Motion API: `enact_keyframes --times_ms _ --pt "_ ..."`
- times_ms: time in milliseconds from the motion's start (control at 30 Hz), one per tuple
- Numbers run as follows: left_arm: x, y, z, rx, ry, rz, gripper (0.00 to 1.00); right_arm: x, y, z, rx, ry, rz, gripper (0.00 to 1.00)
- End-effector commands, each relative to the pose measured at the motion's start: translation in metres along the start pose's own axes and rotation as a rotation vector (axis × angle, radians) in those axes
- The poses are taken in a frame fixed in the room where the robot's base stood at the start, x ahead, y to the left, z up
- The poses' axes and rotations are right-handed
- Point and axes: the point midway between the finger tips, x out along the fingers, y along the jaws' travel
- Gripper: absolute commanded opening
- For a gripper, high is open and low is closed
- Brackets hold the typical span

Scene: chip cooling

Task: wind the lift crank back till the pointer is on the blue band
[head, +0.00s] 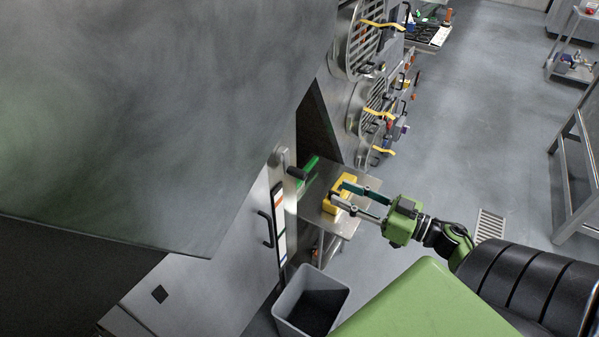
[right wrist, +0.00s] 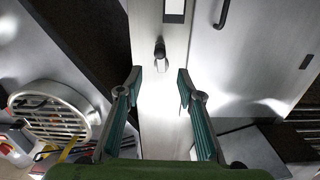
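My left gripper is out of view.
A yellow object (head: 330,206) sits on a small steel table (head: 314,199) behind my right gripper. A grey bin (head: 341,291) stands below. A bar handle (head: 265,229) is left of the strip. A green bar (head: 311,164) is near the crank. Round grilles (head: 358,42) line the wall beyond.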

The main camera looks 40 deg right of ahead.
Motion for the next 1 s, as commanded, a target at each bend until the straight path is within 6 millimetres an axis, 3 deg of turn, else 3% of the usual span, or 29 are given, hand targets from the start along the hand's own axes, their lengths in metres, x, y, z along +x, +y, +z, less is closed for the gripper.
enact_keyframes --times_ms 167,700,1000 --pt "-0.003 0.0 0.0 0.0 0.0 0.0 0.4 0.013 0.0 -0.001 0.022 0.003 -0.001 0.34" --pt "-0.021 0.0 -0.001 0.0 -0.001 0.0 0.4 0.114 0.0 -0.003 0.019 0.004 0.0 0.34" --pt "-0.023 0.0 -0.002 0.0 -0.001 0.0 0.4 0.137 0.0 0.0 0.019 0.0 0.0 0.34"
